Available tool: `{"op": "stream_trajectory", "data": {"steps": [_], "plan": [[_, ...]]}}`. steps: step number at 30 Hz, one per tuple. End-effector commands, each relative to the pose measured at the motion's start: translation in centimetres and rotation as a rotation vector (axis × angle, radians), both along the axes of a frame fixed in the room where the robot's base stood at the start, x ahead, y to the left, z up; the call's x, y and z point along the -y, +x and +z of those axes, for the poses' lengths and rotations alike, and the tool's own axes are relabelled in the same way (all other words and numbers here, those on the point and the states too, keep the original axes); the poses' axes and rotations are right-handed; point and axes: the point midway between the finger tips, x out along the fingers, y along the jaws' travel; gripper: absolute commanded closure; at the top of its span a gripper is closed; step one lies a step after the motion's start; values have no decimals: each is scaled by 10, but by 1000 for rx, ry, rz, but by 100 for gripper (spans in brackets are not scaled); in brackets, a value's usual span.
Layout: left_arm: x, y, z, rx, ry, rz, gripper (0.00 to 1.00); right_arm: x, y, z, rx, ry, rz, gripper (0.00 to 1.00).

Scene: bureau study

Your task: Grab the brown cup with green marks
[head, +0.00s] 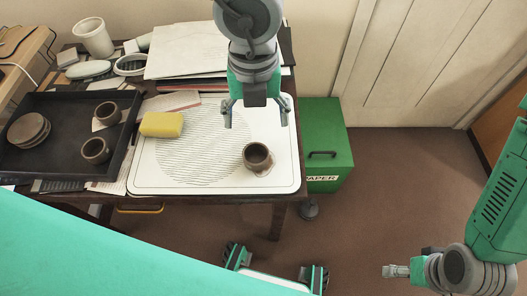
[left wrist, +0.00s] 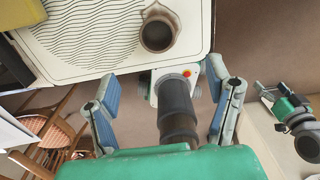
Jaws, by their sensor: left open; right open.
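A brown cup (head: 257,157) stands upright on the lower right of a white board (head: 215,180) with a wavy line pattern; it also shows at the top of the left wrist view (left wrist: 158,32). I cannot make out green marks on it. Two similar brown cups, one (head: 108,113) behind the other (head: 95,151), are in a dark tray on the left. My left gripper (head: 256,120) is open and empty, above the board and behind the board's cup in the head view. My right gripper (head: 392,271) is open at the lower right, away from the table.
The dark tray (head: 60,172) also holds stacked round pieces (head: 29,130). A yellow sponge (head: 161,124) lies on the board's left. Papers (head: 185,58) and a white cup (head: 94,36) are at the back. A green paper bin (head: 328,145) stands right of the table.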

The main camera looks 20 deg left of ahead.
Motion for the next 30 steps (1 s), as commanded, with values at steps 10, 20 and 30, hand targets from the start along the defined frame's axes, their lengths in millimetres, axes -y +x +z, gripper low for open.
{"op": "stream_trajectory", "data": {"steps": [10, 20, 30], "plan": [[-1, 0, -68, -5, 4, 1, 27, 0, 0, -24, 0, 0, 0, 31], [-2, 0, -90, -3, 3, 1, 27, 0, 0, -32, 0, 0, 0, 31], [-4, 2, -136, -4, 3, -1, 27, 0, 0, -51, 0, 0, 0, 31]]}}
